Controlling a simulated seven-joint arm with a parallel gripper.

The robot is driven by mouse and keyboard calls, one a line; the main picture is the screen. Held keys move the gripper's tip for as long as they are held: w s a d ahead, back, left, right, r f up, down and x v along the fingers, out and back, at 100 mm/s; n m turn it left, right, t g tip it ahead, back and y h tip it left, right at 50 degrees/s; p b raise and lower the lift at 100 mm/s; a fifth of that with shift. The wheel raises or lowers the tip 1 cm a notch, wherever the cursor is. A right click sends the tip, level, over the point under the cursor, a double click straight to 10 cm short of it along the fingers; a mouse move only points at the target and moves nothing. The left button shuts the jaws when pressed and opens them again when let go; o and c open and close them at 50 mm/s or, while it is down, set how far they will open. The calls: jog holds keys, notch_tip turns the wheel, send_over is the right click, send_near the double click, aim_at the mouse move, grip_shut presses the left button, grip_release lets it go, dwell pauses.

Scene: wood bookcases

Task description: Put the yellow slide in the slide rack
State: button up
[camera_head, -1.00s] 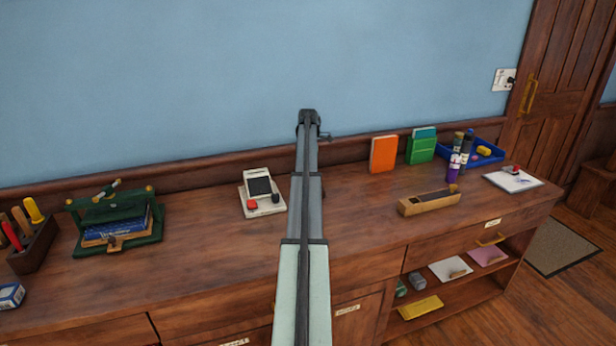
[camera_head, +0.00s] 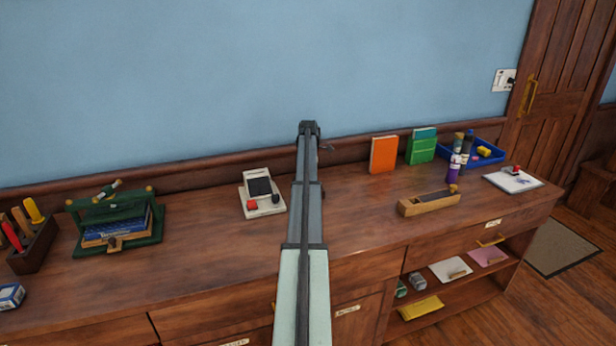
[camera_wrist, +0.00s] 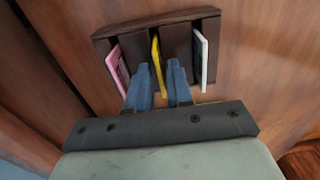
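In the wrist view, the slide rack (camera_wrist: 182,45) is a dark wooden holder with several upright dividers. The yellow slide (camera_wrist: 157,58) stands upright in the rack's middle slot, between a pink slide at the left and a white one at the right. My gripper (camera_wrist: 159,68) has its two blue fingers at the rack's near side, one on each side of the yellow slide's near end. The fingers look spread, with gaps beside the slide. In the head view my arm stretches forward, and I cannot make out the rack or the slides.
The pink slide (camera_wrist: 118,68) and white slide (camera_wrist: 200,58) stand close beside the fingers. On the long cabinet are a green book press (camera_head: 115,225), a white device (camera_head: 262,195), an orange book (camera_head: 384,155), a wooden box (camera_head: 428,202) and a blue tray (camera_head: 490,155).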

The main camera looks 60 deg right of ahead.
jog(key=shift+o, duration=0.5)
notch_tip(320, 180, up, 12)
jog(key=shift+r, duration=0.15)
jog(key=shift+w, duration=0.1)
dwell(0.4)
